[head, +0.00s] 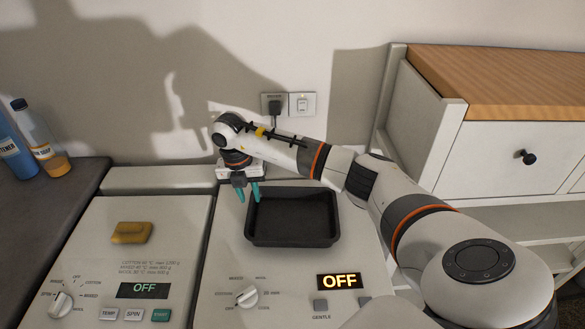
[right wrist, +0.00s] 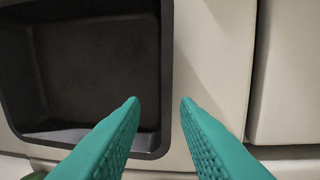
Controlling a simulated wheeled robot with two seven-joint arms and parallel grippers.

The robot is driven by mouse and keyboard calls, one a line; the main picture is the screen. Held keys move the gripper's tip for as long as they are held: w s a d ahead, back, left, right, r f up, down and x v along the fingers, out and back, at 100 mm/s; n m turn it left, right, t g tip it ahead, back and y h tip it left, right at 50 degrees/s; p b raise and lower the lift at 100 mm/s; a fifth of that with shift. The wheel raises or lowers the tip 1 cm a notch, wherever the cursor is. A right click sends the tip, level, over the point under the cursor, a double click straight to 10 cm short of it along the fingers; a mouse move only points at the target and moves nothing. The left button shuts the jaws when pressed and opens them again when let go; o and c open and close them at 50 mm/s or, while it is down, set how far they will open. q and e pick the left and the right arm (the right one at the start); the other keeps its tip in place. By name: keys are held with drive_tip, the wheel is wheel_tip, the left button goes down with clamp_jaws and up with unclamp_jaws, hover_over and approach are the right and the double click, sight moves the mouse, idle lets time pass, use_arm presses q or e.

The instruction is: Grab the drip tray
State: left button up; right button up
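The drip tray (head: 292,240) is a black, empty rectangular tray lying on top of the right machine. My right gripper (head: 248,193) is open at the tray's far left corner, its teal fingers pointing down. In the right wrist view the gripper (right wrist: 160,101) has its fingertips apart. One tip overlaps the inside of the tray (right wrist: 90,65) and the other the white machine top, with the tray's rim between them in the picture. I cannot tell whether either finger touches the rim. My left gripper is not in view.
The right machine's top (head: 215,275) has a dial (head: 247,297) and a lit OFF display (head: 339,281). A yellow sponge-like block (head: 131,232) lies on the left machine. Bottles (head: 40,140) stand on a dark counter at left. A wooden-topped cabinet (head: 500,80) stands at right.

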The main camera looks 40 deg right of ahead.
sight(252, 208)
drive_tip(key=f, duration=0.2)
drive_tip(key=f+p, duration=0.2)
drive_tip(key=f, duration=0.1)
drive_tip(key=shift+s+f, duration=0.3)
drive_tip(key=shift+f, duration=0.2)
clamp_jaws()
